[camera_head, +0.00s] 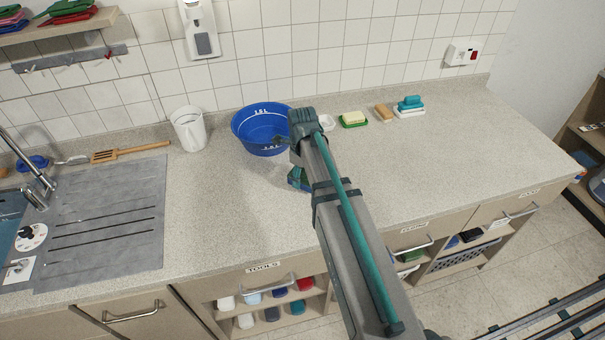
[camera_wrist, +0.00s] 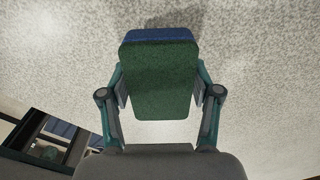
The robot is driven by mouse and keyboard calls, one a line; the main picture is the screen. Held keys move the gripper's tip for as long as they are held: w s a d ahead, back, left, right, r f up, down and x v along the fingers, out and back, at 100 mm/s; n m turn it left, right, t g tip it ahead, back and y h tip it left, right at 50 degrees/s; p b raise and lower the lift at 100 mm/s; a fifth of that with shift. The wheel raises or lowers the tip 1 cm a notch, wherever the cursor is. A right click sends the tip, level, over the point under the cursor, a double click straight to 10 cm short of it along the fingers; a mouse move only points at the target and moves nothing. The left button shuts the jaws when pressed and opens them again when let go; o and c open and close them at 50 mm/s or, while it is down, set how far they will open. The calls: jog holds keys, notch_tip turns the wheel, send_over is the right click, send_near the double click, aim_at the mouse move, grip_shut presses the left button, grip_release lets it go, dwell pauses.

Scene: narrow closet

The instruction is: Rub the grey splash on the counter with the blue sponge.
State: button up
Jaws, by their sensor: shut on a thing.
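The blue sponge (camera_wrist: 160,36) with a green scouring face is held between the two fingers of my gripper (camera_wrist: 160,95) in the wrist view. The green face fills the gap between the fingers, and the blue edge shows at the top. In the head view my arm hides most of my gripper, and only a small blue-green part shows beside the arm above the counter (camera_head: 225,215). I cannot tell whether the sponge touches the counter. I cannot pick out the grey splash for sure; a faint darker patch left of my gripper may be shadow.
A blue basin (camera_head: 262,148) stands behind my gripper, with a white jug (camera_head: 188,128) to its left. The counter's right side is clear.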

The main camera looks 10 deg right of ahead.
jog(key=shift+f, duration=0.9)
jog(key=w, duration=0.2)
jog(key=shift+w+r, duration=0.2)
jog(key=shift+w, duration=0.1)
jog(key=shift+c, duration=0.5)
jog(key=shift+w+f+b, duration=0.15)
jog(key=shift+w+b, duration=0.15)
jog(key=shift+w, duration=0.45)
jog(key=shift+s+f+b, duration=0.1)
jog(key=shift+f+b, duration=0.05)
jog(key=shift+b, duration=0.15)
jog(key=s, duration=0.3)
jog(key=shift+s+r+p, duration=0.2)
jog(key=shift+r+p, duration=0.1)
jog(key=shift+p, duration=0.1)
jog(key=shift+s+r+p, duration=0.25)
jog(key=shift+r+p, duration=0.45)
jog(key=shift+r, duration=0.5)
jog(key=shift+r+p, duration=1.85)
jog(key=shift+r, duration=0.95)
